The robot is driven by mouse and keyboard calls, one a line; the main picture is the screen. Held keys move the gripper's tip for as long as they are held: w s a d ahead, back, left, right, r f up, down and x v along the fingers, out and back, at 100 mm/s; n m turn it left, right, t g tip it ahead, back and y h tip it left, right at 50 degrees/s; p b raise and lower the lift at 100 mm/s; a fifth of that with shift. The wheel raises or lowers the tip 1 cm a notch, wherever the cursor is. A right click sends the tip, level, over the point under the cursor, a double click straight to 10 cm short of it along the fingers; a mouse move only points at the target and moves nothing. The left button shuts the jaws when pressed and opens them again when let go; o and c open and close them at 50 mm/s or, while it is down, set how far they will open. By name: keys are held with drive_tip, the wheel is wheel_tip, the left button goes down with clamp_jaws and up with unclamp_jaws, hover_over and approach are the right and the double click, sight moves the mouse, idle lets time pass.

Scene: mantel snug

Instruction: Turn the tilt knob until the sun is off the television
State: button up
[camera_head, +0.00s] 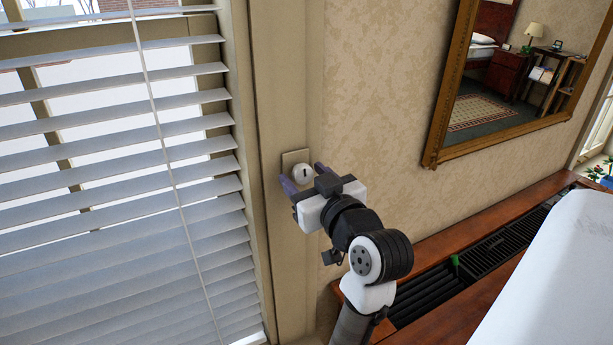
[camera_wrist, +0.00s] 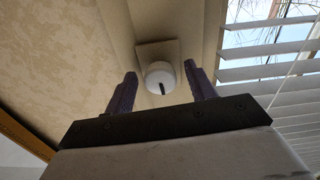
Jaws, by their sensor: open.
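The tilt knob (camera_head: 302,174) is a small white round knob with a dark mark, on a beige plate (camera_head: 293,157) fixed to the window frame. It also shows in the wrist view (camera_wrist: 160,76), with the dark mark towards the gripper. My gripper (camera_head: 301,177) is open, with its two purple fingers on either side of the knob in the picture. In the wrist view its fingertips (camera_wrist: 160,72) stand apart with gaps beside the knob; I cannot tell how deep they reach. The white slatted blind (camera_head: 110,165) has visible gaps between its upper slats. The television is not identifiable in view.
A gold-framed mirror (camera_head: 436,135) hangs on the patterned wall (camera_head: 375,90) and reflects a bed, lamp and rug. A wooden ledge with dark grilles (camera_head: 540,195) runs below it. A white surface (camera_head: 570,270) lies at the lower right.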

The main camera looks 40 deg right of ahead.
drive_tip(key=shift+c, duration=0.4)
drive_tip(key=c, duration=0.9)
drive_tip(key=shift+o, duration=0.2)
drive_tip(key=shift+r+m+p, duration=0.15)
drive_tip(key=shift+m+p, duration=0.65)
drive_tip(key=shift+m, duration=0.2)
drive_tip(key=shift+m+p, duration=0.35)
drive_tip(key=shift+m, duration=0.65)
drive_tip(key=o, duration=0.9)
drive_tip(key=shift+o, duration=0.2)
drive_tip(key=shift+s, duration=0.1)
drive_tip(key=b+v, duration=0.3)
drive_tip(key=v, duration=1)
drive_tip(key=shift+s, duration=0.35)
